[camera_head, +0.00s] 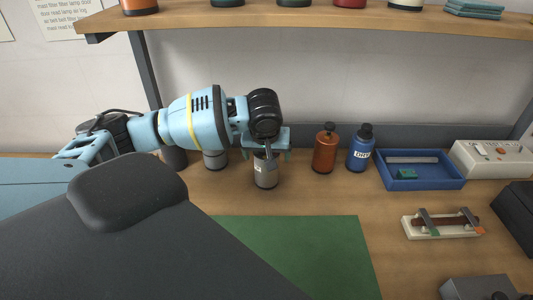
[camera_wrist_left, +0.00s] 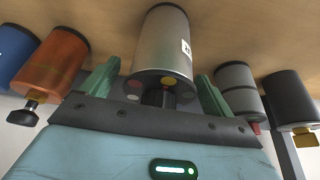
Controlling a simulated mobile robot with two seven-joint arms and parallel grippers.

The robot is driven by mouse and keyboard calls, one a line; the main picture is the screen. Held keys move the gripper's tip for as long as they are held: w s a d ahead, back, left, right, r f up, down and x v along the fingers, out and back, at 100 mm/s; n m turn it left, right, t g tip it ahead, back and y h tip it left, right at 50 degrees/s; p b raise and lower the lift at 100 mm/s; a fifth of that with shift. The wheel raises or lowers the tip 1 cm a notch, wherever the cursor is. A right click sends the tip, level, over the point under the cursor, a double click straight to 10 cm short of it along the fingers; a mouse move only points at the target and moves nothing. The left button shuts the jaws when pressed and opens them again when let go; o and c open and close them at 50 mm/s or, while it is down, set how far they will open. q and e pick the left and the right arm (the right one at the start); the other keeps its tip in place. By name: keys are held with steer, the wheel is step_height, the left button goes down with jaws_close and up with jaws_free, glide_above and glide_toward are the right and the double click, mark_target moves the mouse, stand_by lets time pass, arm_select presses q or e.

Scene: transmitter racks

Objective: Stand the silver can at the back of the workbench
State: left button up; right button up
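The silver can (camera_head: 265,178) stands upright on the workbench (camera_head: 215,195) near the back, behind the green mat. It has a pale label and a dark fitting on top. In the left wrist view the can (camera_wrist_left: 162,45) is between the two green fingers, its dark-rimmed base against the wood. My left gripper (camera_head: 266,152) is over its top, fingers spread. My right gripper is out of view.
Left of the can stand a grey can (camera_head: 215,161) and a darker can (camera_head: 174,159). To the right are an orange bottle (camera_head: 325,152), a blue bottle (camera_head: 360,151) and a blue tray (camera_head: 421,185). A shelf (camera_head: 330,16) overhangs the back. The green mat (camera_head: 310,240) is clear.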

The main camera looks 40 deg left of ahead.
arm_select(q)
steer(key=v, duration=1.2)
steer(key=shift+r, duration=0.15)
steer(key=shift+w, duration=0.1)
stand_by(2.0)
